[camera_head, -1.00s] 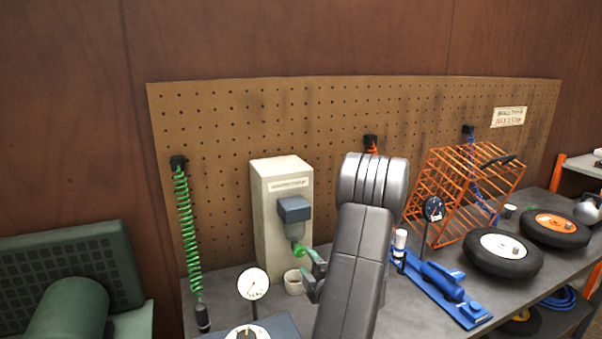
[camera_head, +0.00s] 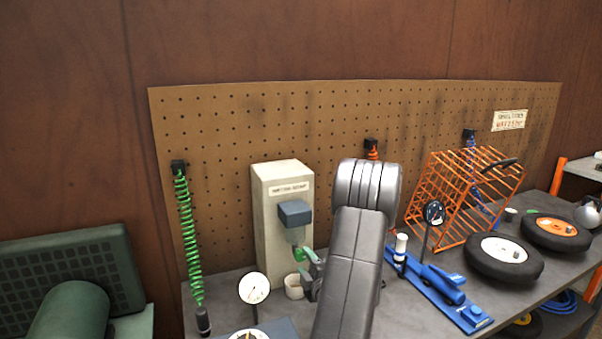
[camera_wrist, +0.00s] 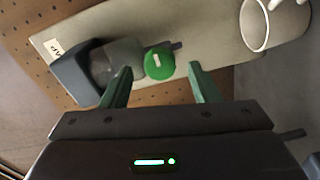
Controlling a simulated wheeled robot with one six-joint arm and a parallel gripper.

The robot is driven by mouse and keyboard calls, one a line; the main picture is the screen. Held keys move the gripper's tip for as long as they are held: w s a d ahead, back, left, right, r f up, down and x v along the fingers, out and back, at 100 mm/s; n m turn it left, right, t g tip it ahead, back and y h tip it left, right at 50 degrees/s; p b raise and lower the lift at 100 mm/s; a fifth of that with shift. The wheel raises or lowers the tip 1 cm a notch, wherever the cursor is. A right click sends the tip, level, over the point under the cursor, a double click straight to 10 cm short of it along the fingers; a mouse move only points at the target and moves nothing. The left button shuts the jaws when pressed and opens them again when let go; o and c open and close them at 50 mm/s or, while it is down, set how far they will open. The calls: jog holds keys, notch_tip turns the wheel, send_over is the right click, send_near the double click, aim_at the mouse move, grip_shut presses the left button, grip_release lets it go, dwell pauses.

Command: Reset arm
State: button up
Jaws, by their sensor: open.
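My gripper (camera_head: 309,271) is beside the cream dispenser box (camera_head: 268,222) on the bench, partly hidden behind my own arm. In the wrist view my gripper (camera_wrist: 160,84) has its two green fingers spread apart. A round green knob (camera_wrist: 159,64) with a white mark lies beyond the fingertips, between their lines, with a visible gap to each finger. The knob sits under the dark blue-grey head (camera_head: 295,212) of the dispenser. Nothing is held between the fingers.
A cream cup (camera_head: 293,287) stands below the dispenser head, close to my gripper. A dial gauge (camera_head: 254,288) is at front left. A blue tool (camera_head: 440,284), an orange wire cage (camera_head: 440,205) and black wheels (camera_head: 503,258) stand to the right. A green coiled hose (camera_head: 187,235) hangs left.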

jog(key=b+v, duration=0.2)
jog(key=v, duration=1)
jog(key=p+x, duration=0.2)
jog(key=x, duration=1.2)
jog(key=shift+p, duration=0.3)
jog(key=shift+f+n+b, duration=0.15)
jog(key=shift+n+b, duration=0.2)
jog(key=shift+n, duration=0.25)
jog(key=shift+s+n+b, duration=0.15)
jog(key=shift+n+b, duration=0.2)
jog(key=shift+n, duration=0.45)
jog(key=n+b, duration=0.2)
jog(key=n, duration=0.4)
jog(key=shift+n, duration=0.4)
jog(key=n, duration=0.4)
jog(key=shift+n, duration=2.2)
